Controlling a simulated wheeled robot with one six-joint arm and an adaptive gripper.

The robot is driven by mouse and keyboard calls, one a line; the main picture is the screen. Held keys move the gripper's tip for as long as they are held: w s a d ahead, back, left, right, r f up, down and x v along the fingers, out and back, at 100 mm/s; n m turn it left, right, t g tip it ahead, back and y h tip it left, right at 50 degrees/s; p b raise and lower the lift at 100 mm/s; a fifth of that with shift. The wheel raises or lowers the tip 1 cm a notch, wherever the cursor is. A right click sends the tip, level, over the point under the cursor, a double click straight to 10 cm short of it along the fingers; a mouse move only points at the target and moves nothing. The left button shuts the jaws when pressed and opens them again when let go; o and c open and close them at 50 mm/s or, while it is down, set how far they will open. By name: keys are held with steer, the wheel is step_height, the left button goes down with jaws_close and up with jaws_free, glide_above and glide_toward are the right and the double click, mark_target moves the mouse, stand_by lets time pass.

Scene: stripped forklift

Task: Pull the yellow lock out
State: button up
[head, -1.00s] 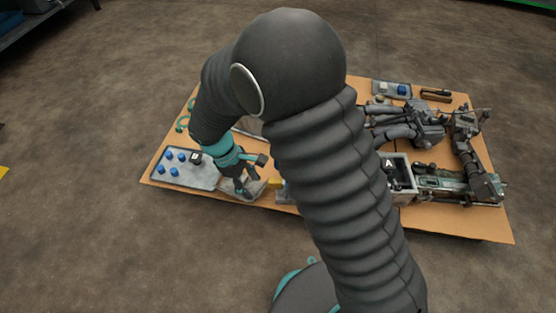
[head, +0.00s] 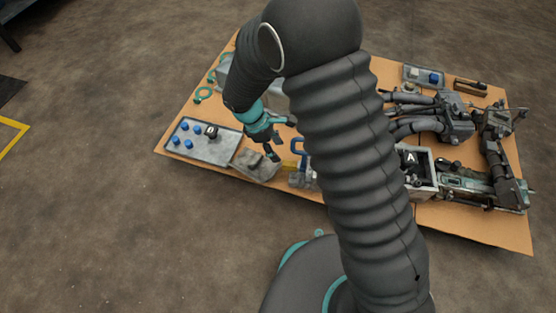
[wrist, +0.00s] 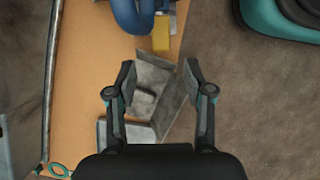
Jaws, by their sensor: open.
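The yellow lock (wrist: 161,34) is a small block at the top middle of the wrist view, beside a blue curved part (wrist: 131,14). In the head view the yellow lock (head: 289,165) is a small patch just left of my arm, partly hidden. My gripper (wrist: 160,74) is open and empty, with its two fingers spread above a grey angular metal piece (wrist: 176,98). The lock lies ahead of the fingertips, roughly in line with the gap between them, and apart from them. In the head view my gripper (head: 277,140) is left of the lock.
A grey panel with blue knobs (head: 218,150) lies at the board's left end. A box marked A (head: 421,173) and dark mechanical parts (head: 445,125) occupy the right side. The orange-brown board (head: 470,228) has bare strips. My arm hides its middle.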

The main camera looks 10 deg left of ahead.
mark_target(286, 162)
steer(key=b+x, duration=0.1)
steer(key=x, duration=0.7)
steer(key=shift+f, duration=0.1)
jaws_close()
